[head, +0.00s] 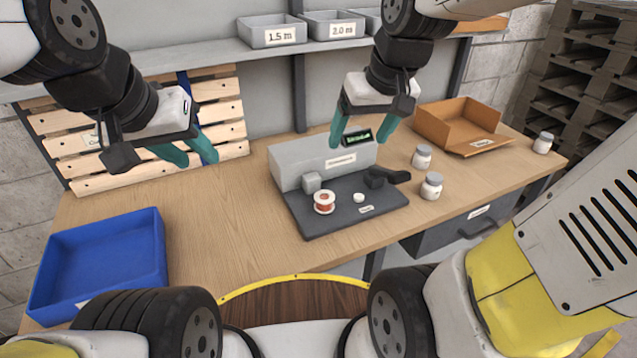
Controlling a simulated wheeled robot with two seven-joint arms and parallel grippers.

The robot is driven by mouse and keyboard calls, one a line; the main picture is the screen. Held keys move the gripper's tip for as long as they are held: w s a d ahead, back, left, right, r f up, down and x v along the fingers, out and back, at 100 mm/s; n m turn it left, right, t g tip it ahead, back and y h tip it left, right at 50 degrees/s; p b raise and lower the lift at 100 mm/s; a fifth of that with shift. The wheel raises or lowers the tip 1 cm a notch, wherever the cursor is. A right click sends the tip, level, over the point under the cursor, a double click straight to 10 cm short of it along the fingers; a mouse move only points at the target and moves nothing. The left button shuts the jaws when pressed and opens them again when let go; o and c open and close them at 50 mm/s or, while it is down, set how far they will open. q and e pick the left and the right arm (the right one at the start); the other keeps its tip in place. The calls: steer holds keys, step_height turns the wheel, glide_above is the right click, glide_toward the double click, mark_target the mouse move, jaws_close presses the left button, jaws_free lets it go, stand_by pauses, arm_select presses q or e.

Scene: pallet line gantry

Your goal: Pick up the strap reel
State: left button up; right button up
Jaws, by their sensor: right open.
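A small reel (324,202) with white flanges and a red-orange winding, seemingly the strap reel, sits on the dark base plate (345,222) of a grey bench machine (310,160). My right gripper (357,142) is open and empty, above the machine, behind and to the right of the reel. Its teal fingers are spread in front of the small green display (358,138). My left gripper (199,161) is open and empty over the left part of the table, in front of the slatted wooden rack. It is well to the left of the reel.
A grey block (311,181), a white button (358,198) and a black lever (388,176) stand close to the reel. White-lidded jars (431,186) are to the right. A blue tray (105,255) is front left, a cardboard tray (459,128) back right. The table between blue tray and machine is clear.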

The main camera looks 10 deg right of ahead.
steer(key=w+a+f+n+g, duration=0.2)
steer(key=w+f, duration=0.6)
steer(key=w, duration=0.1)
steer(key=n+g+h, duration=0.2)
glide_above(325, 198)
step_height(325, 198, down, 12)
steer(key=shift+s+d+f, duration=0.15)
steer(key=shift+f, duration=0.1)
steer(key=f, duration=0.8)
steer(key=shift+a+f, duration=0.1)
steer(key=shift+a, duration=0.1)
steer(key=c, duration=1.7)
